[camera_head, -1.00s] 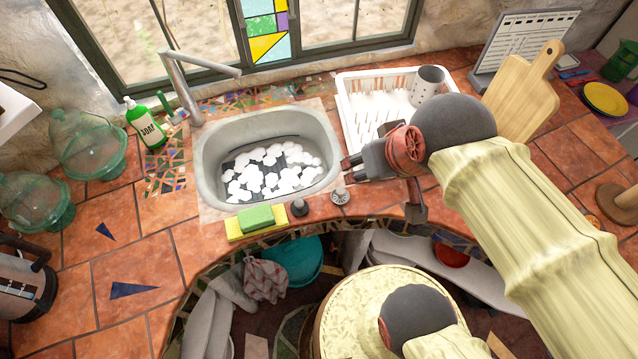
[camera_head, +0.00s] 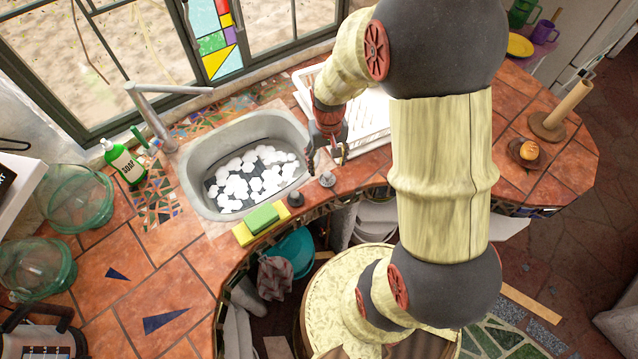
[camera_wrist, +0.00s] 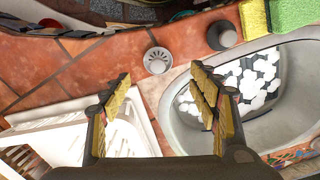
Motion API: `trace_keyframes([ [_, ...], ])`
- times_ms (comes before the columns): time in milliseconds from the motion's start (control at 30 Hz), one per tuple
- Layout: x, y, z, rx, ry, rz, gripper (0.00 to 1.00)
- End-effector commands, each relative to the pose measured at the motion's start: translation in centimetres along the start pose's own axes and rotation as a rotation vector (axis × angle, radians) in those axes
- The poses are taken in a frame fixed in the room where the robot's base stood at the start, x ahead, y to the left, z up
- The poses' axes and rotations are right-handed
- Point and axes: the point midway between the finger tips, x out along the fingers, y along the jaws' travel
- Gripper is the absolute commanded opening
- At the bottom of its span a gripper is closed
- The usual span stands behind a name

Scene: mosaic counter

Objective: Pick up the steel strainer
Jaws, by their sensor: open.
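The steel strainer (camera_head: 327,179), a small round grey piece with a knob, sits on the tiled counter just right of the sink's front corner. In the wrist view the strainer (camera_wrist: 157,61) shows its pale perforated rim, just beyond and between my fingertips. My gripper (camera_head: 327,157) is open and empty, pointing down near the strainer and apart from it. In the wrist view the gripper's yellow-padded fingers (camera_wrist: 160,80) are spread wide, with bare counter between them.
A dark stopper (camera_head: 296,199) stands beside the strainer. The sink (camera_head: 190,180) is to the left, with a yellow-green sponge (camera_head: 262,219) on its front edge. A white dish rack (camera_head: 372,140) stands close behind my gripper. The counter's front edge is near.

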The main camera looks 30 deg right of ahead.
Motion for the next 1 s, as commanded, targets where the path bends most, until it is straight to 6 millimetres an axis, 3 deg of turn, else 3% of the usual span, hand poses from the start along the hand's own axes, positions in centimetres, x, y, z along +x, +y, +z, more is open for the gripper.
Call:
trace_keyframes([
  [367, 3.4, 0.0, 0.2, 0.000, -0.001, 0.000, 0.60],
  [700, 7.7, -0.1, 0.2, 0.000, -0.001, 0.000, 0.60],
  [933, 7.7, -0.1, 0.2, 0.000, 0.000, 0.000, 0.60],
  [1000, 7.7, -0.1, 0.2, 0.000, 0.000, 0.000, 0.57],
])
